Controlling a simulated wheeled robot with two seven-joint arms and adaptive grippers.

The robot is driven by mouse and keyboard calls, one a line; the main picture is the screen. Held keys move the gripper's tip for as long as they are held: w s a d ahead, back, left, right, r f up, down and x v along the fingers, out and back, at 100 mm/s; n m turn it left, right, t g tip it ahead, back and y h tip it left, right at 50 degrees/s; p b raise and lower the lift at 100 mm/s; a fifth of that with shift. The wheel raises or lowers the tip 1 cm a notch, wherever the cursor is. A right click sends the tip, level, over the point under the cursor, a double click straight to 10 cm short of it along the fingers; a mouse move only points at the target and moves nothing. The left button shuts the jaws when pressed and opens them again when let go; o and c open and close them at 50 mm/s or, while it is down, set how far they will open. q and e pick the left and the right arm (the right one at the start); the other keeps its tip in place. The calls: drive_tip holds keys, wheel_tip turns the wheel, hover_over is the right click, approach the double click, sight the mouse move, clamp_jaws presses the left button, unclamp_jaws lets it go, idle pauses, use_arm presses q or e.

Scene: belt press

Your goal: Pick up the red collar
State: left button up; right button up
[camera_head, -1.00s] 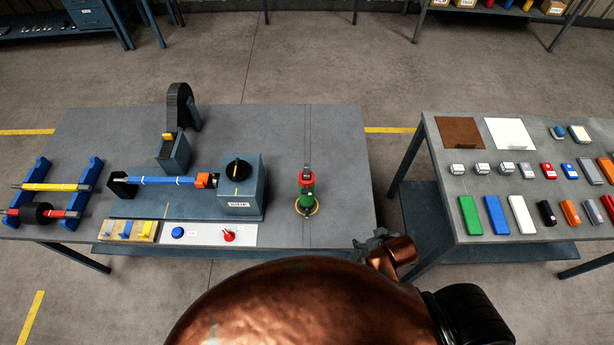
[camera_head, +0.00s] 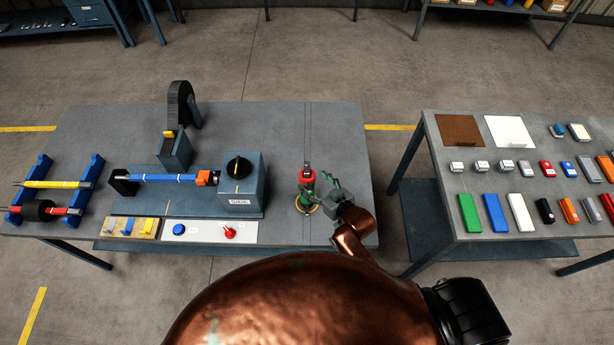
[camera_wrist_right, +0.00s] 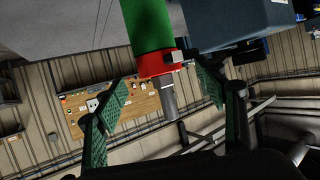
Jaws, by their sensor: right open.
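The red collar (camera_head: 307,175) sits around a thin metal shaft on top of a green cylinder (camera_head: 306,193), which stands upright on the table. My right gripper (camera_head: 328,184) is just right of the green cylinder in the head view. In the wrist view its green-padded fingers (camera_wrist_right: 160,82) are open, one on each side of the collar and shaft, with gaps visible. My left gripper is not in view.
A second table (camera_head: 455,200) with several small parts is at the right, across a gap.

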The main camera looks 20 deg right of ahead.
sight(309, 177)
drive_tip(key=p+x, duration=0.1)
drive_tip(key=x, duration=0.4)
drive_tip(key=shift+w+a, duration=0.15)
drive_tip(key=shift+w, duration=0.25)
drive_tip(key=shift+c, duration=0.2)
drive_tip(key=c, duration=1.4)
